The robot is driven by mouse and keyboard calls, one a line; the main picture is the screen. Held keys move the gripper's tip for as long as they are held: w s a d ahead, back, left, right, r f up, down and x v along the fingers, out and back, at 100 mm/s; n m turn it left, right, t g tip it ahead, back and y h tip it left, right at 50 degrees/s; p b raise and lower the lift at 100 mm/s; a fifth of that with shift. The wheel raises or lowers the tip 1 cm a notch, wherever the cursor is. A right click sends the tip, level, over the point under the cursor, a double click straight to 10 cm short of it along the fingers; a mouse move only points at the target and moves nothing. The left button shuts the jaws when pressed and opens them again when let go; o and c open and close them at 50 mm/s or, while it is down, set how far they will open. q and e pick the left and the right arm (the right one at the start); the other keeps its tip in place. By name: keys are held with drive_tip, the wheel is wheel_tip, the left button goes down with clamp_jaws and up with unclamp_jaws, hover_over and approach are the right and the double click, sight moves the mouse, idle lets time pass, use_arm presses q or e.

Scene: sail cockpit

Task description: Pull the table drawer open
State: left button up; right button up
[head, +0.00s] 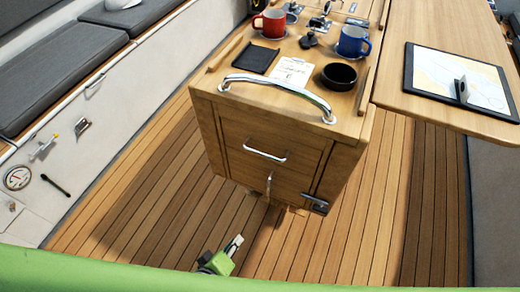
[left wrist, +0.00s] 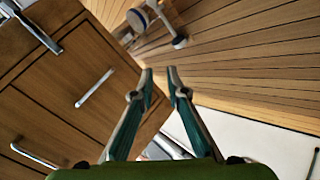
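The table drawer (head: 255,142) is a wooden front in the pedestal under the table top, and it looks closed. Its horizontal metal handle (head: 267,155) also shows at the lower left of the left wrist view (left wrist: 38,156). Below it is a door with a vertical handle (head: 268,184), nearer the middle of the left wrist view (left wrist: 95,88). My left gripper (head: 236,243) is low in front of the pedestal, apart from both handles. In the left wrist view its two fingers (left wrist: 160,76) stand apart with nothing between them. My right gripper is not in view.
A curved grab rail (head: 280,85) crosses the table's front edge. A metal latch (head: 315,203) sits at the pedestal's lower right. Mugs, a bowl (head: 339,76) and papers lie on top. A bench (head: 60,80) runs along the left. The floor before the pedestal looks clear.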

use_arm(q)
drive_tip(key=w+d+r+n+t+h, duration=0.1)
drive_tip(key=w+r+n, duration=0.1)
drive_tip(key=r, duration=0.5)
drive_tip(key=w+d+r+n+t, duration=0.1)
drive_tip(key=w+r+t, duration=0.1)
drive_tip(key=r, duration=0.4)
drive_tip(key=n+t+p, duration=0.1)
drive_tip(key=n+t, duration=0.1)
drive_tip(key=n, duration=0.2)
approach(260, 152)
drive_tip(key=shift+h, duration=0.3)
drive_tip(key=x, duration=0.6)
drive_tip(key=p+x, duration=0.1)
drive_tip(key=x, duration=0.3)
drive_tip(key=shift+w+a+f, duration=0.1)
drive_tip(key=shift+a+f, duration=0.15)
drive_tip(key=shift+f, duration=0.15)
clamp_jaws()
